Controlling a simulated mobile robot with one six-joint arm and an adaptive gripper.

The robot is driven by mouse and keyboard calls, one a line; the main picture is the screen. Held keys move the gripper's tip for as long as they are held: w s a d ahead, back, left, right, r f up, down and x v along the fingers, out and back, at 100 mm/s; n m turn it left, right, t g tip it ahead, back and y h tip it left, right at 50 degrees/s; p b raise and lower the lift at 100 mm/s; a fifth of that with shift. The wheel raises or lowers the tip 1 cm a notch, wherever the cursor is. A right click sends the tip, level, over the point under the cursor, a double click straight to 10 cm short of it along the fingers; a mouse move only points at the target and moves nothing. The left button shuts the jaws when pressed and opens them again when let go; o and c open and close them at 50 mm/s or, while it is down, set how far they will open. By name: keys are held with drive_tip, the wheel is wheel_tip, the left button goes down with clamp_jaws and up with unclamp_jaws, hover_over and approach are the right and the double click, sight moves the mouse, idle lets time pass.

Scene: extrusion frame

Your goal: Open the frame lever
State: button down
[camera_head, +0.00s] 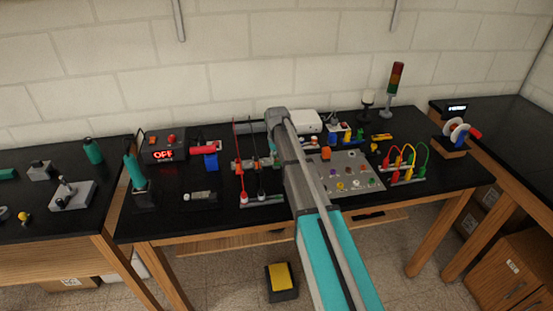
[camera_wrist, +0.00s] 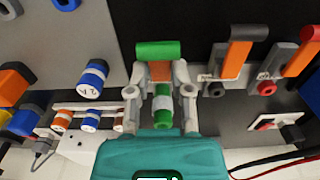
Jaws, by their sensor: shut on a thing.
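A lever with a green handle bar (camera_wrist: 158,50) and an orange stem stands at the middle of the wrist view. The grey fingers of my gripper (camera_wrist: 160,72) are closed on both sides of its orange stem, with the green bar beyond the fingertips. A green and white cylinder (camera_wrist: 163,108) lies below the stem, between the fingers. Two similar orange levers, one with a black top (camera_wrist: 240,50) and one with a red top (camera_wrist: 302,50), stand apart to the right. In the head view my arm covers most of the gripper and the lever.
A blue and white cylinder (camera_wrist: 91,79) and several orange and blue ones lie left of my gripper. A red switch (camera_wrist: 265,124) and cables sit at lower right. In the head view, a box reading OFF (camera_head: 165,148) and a grey panel (camera_head: 345,160) flank the arm.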

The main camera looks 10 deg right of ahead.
drive_tip(key=shift+w+r+g, duration=0.15)
drive_tip(key=shift+w+g, duration=0.2)
drive_tip(key=shift+g, duration=0.65)
drive_tip(key=shift+w+r+g, duration=0.15)
drive_tip(key=shift+w+g, duration=0.15)
drive_tip(key=shift+g, duration=0.7)
drive_tip(key=c, duration=0.5)
unclamp_jaws()
